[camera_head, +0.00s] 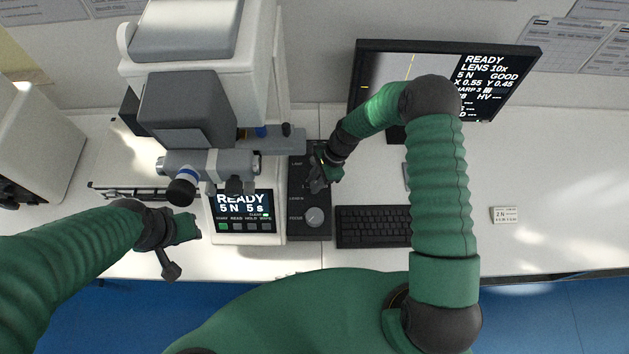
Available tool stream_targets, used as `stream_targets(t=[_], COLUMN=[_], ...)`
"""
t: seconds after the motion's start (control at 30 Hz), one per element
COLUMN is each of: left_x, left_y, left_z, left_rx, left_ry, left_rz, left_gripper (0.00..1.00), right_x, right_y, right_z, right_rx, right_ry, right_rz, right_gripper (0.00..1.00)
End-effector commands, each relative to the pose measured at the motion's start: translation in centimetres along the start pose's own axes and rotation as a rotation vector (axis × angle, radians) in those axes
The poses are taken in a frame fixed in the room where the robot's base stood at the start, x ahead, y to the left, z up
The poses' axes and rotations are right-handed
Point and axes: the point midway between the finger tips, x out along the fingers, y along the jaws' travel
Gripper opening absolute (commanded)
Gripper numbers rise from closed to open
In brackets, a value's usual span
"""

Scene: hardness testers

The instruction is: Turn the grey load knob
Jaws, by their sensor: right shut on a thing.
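A dark control panel (322,235) stands just right of the tester, with small labels down its left side. My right gripper (317,180) reaches down over the panel's middle from the upper right. It is shut on the grey load knob, which the fingers mostly hide. Another round grey knob (314,217), beside a label that looks like FOCUS, sits lower on the panel, clear of the gripper. My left gripper (185,229) is at the lower left, in front of the tester and away from the panel; its fingers are too unclear to tell open or shut.
The hardness tester (187,110) stands left of the panel; its small screen (242,208) reads READY 5 N 5 s. A keyboard (373,226) lies close right of the panel. A monitor (505,85) stands behind. A small label block (505,215) lies right; table around it is clear.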

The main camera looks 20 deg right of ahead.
Motion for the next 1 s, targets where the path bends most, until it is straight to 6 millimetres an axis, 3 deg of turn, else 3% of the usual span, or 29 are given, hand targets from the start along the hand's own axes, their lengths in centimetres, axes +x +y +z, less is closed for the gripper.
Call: stream_targets(t=[0.27,1.0], left_x=[1.4,5.7], left_y=[0.0,0.0], left_z=[0.3,1.3], left_rx=[0.0,0.0], left_ry=[0.0,0.0], left_rz=[0.0,0.0], left_gripper=[0.36,0.36], right_x=[0.1,0.0], right_y=[-0.5,-1.0], right_z=[-0.5,-0.3], right_rx=[-0.147,-0.791], right_ry=[0.008,0.014], right_rz=[0.052,0.317], right_gripper=[0.0,0.0])
